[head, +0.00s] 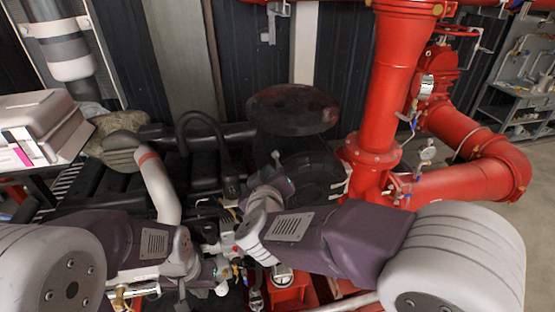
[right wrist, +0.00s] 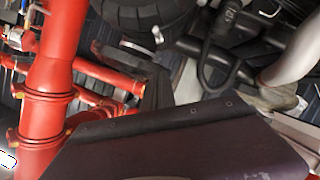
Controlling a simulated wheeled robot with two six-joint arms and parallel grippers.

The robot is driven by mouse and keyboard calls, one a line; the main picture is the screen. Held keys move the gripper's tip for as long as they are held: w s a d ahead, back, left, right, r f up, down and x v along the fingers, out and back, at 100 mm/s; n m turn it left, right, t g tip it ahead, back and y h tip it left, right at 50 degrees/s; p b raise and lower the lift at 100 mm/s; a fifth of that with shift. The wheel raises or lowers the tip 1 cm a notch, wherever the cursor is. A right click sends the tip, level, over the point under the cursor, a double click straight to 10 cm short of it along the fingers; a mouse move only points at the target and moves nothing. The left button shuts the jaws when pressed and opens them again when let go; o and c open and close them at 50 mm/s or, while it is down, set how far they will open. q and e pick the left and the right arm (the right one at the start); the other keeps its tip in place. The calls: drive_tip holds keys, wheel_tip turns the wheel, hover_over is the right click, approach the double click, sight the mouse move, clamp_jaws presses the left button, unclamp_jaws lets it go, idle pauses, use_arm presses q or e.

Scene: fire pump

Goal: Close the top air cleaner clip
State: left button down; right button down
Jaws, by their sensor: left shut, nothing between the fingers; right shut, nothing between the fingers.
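The air cleaner (head: 313,168) is a black ribbed round housing in the middle of the head view, left of the red pump. It also shows at the top of the right wrist view (right wrist: 135,14). Pale clips (head: 346,167) sit on its right rim in the head view; a small pale clip (right wrist: 158,35) shows on its edge in the right wrist view. Which is the top clip, and whether it is latched, I cannot tell. My right gripper (head: 279,172) is shut and empty, just left of the housing. My left gripper (head: 222,272) is shut and empty, low over the engine.
A dark round disc (head: 292,108) stands above the air cleaner. Red pipes (head: 378,95) fill the right side. A black hose (head: 205,122) and a pale grey pipe (head: 160,188) lie left. A toolbox (head: 42,125) stands far left. Cluttered fittings surround the left gripper.

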drive_tip(key=p, duration=0.3)
approach(278, 163)
drive_tip(key=w+a+r, duration=0.3)
drive_tip(key=w, duration=0.1)
drive_tip(key=d+f, duration=0.2)
drive_tip(key=f, duration=0.1)
drive_tip(key=shift+f, duration=0.2)
